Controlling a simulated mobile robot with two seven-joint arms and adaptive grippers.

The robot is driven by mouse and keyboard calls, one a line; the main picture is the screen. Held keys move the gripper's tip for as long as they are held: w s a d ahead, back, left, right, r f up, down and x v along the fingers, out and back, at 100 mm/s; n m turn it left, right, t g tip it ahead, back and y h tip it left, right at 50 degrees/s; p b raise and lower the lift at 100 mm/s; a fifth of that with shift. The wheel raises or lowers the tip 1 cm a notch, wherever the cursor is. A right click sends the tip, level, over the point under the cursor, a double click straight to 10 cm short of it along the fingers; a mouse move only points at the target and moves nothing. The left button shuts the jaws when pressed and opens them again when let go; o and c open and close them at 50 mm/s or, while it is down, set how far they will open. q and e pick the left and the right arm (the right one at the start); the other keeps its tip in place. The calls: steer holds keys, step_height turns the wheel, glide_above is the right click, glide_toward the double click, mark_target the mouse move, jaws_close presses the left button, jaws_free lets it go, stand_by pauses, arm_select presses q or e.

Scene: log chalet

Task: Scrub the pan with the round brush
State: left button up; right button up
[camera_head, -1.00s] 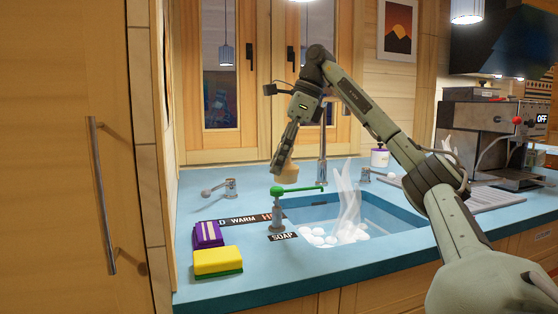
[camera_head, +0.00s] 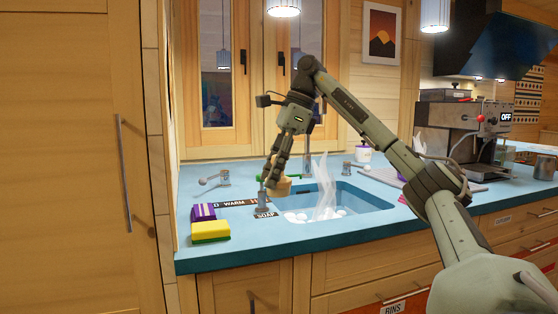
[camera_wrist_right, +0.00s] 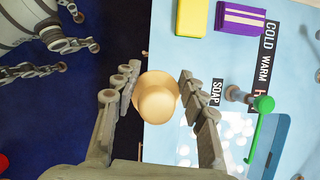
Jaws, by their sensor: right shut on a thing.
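My right gripper (camera_head: 281,165) points down over the near left part of the counter by the sink. It is shut on a tan, rounded object (camera_wrist_right: 157,97), which looks like the round brush; it also shows in the head view (camera_head: 282,188). In the wrist view it sits between both fingers, over the counter's front edge and dark floor. My left gripper (camera_wrist_right: 88,31) shows at the upper left of the wrist view, fingers apart and empty. The sink (camera_head: 358,198) holds white suds (camera_head: 300,217) with steam rising. I cannot make out a pan.
A yellow sponge (camera_head: 210,230) and a purple packet (camera_head: 203,211) lie at the counter's left. A coffee machine (camera_head: 458,130) stands at the right. Faucet handles line the back.

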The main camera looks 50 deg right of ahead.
steer(key=a+f+n+g, duration=0.5)
steer(key=a+f+n, duration=0.8)
steer(key=a+f, duration=0.2)
steer(key=shift+s+a, duration=0.3)
steer(key=shift+a, duration=0.8)
steer(key=a+f+n+h, duration=0.1)
steer(key=a+f+n, duration=0.3)
steer(key=a, duration=0.1)
steer(key=a+f+n+g+h, duration=0.1)
steer(key=a+f+n, duration=0.3)
steer(key=a+f, duration=0.1)
steer(key=a+f+n+g+h, duration=0.1)
steer(key=a+f+n, duration=0.3)
steer(key=a, duration=0.1)
steer(key=shift+s+a+f+n+h, duration=0.2)
steer(key=shift+s+a+n+h, duration=0.1)
steer(key=shift+s+a, duration=0.05)
steer(key=shift+w, duration=0.1)
jaws_close()
steer(key=shift+a+r, duration=0.15)
steer(key=shift+a, duration=0.05)
